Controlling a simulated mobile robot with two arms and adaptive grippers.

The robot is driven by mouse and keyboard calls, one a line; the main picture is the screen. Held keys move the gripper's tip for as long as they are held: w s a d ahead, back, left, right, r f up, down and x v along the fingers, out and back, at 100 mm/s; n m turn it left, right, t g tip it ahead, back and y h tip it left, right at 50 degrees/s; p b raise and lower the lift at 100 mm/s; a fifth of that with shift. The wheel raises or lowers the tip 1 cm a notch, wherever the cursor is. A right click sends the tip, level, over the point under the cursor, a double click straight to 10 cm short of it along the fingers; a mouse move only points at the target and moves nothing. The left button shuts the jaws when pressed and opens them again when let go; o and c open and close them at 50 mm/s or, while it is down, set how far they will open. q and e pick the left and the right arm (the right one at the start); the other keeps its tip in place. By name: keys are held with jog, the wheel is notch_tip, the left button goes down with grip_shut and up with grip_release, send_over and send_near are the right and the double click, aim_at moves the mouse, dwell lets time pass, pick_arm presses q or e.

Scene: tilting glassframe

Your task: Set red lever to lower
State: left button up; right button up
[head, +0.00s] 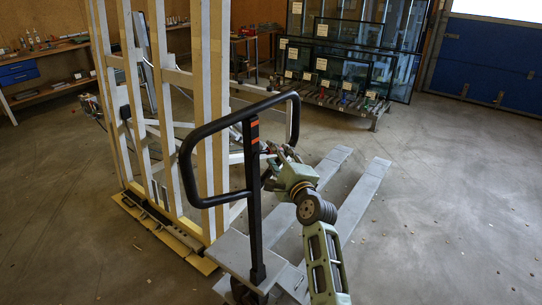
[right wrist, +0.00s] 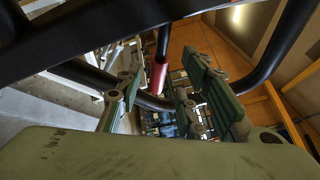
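The red lever (right wrist: 159,76) shows in the right wrist view as a red sleeve on a thin black rod, inside the curve of the black handle (right wrist: 75,72). In the head view the black handle (head: 187,165) belongs to a pallet truck, and the lever is too small and covered to make out well. My right gripper (head: 272,156) is beside the handle post. In the right wrist view my right gripper (right wrist: 165,98) is open, its green fingers apart, with the lever beyond and between them; contact is not visible. My left gripper is not in view.
The pallet truck's grey forks (head: 362,192) stretch away behind my right arm. A tall white and yellow frame rack (head: 212,110) stands close on the left. Glass panels (head: 345,75) stand on a rack at the back.

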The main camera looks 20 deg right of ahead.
jog(key=w, duration=0.1)
jog(key=w+b, duration=0.1)
jog(key=shift+w+a+f, duration=0.1)
jog(key=shift+w+f, duration=0.2)
jog(key=shift+w, duration=0.1)
jog(key=shift+w+r, duration=0.1)
jog(key=shift+w, duration=0.3)
jog(key=shift+r, duration=0.15)
grip_shut()
